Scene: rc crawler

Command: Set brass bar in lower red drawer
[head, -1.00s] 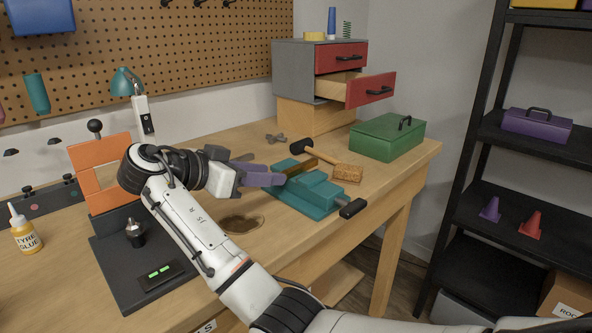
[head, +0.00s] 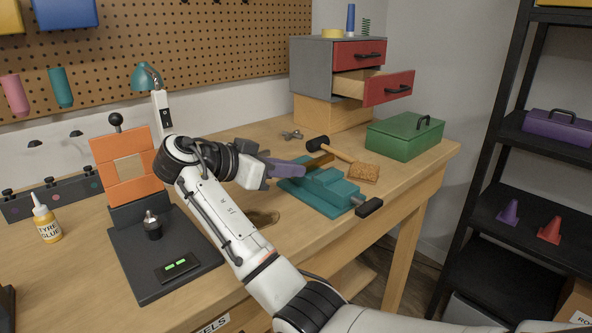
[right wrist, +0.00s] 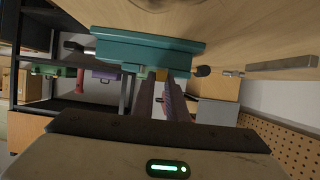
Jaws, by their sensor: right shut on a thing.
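The brass bar (head: 321,160) shows as a small golden-brown piece at the back of the teal vise (head: 323,190), partly hidden. My right gripper (head: 304,166) has purple fingers and reaches over the vise from the left. In the right wrist view the fingers are closed on the brass bar (right wrist: 162,74), right at the vise (right wrist: 150,50); whether the bar still touches the vise cannot be told. The lower red drawer (head: 389,88) stands open at the back of the bench, in the grey cabinet (head: 312,70). My left gripper is not in view.
A mallet (head: 338,152) lies behind the vise, its handle end by a brown block (head: 364,173). A green toolbox (head: 405,140) stands right, in front of the drawers. The upper red drawer (head: 358,54) is shut. A lamp (head: 148,77) and orange-framed stand (head: 127,160) are left.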

